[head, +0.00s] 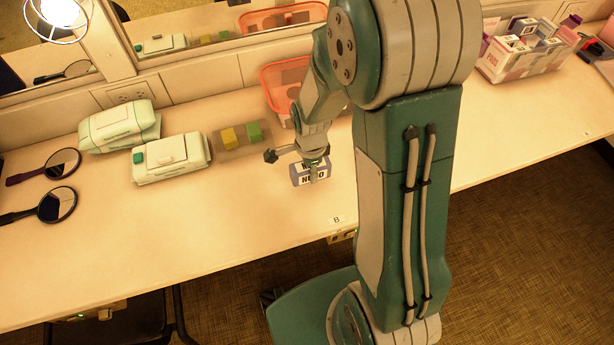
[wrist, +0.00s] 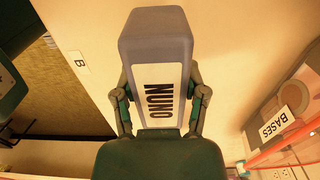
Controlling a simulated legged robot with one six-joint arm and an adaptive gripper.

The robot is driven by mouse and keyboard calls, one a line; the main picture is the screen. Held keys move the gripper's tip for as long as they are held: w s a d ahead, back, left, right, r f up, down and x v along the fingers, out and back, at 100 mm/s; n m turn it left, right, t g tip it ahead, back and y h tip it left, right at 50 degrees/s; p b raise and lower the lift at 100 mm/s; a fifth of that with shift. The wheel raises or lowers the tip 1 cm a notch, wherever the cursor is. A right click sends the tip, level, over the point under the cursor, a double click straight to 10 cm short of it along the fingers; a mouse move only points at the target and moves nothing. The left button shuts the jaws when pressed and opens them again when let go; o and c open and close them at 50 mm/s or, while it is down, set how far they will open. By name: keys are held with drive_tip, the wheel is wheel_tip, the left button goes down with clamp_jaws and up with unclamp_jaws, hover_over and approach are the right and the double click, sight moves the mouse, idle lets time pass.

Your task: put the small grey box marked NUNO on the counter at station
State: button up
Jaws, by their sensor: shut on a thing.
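The small grey box marked NUNO (head: 310,174) is at the counter (head: 240,225) in the head view, near the edge label B (head: 336,219). In the wrist view the box (wrist: 156,50) fills the middle, its white NUNO label facing the camera. My gripper (head: 313,160) is shut on the box, with a finger on each side of it in the wrist view (wrist: 162,95). I cannot tell whether the box touches the counter or is held just above it. The label B also shows in the wrist view (wrist: 77,62). My arm hides part of the counter.
An orange bin (head: 284,84) stands behind my gripper; a BASES label (wrist: 273,124) shows in the wrist view. Left are a tray with yellow and green blocks (head: 241,138), wipe packs (head: 171,158) and hand mirrors (head: 57,205). A basket of boxes (head: 522,50) stands right. The front counter is clear.

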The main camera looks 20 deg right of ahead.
sight(307, 178)
drive_tip(key=f, duration=0.3)
drive_tip(key=shift+w+a+f, duration=0.1)
drive_tip(key=shift+a+f, duration=0.1)
drive_tip(key=shift+a, duration=0.2)
drive_tip(key=shift+d+f, duration=0.2)
drive_tip(key=shift+f, duration=0.05)
drive_tip(key=shift+f, duration=0.1)
drive_tip(key=o, duration=1.2)
drive_tip(key=shift+a, duration=0.1)
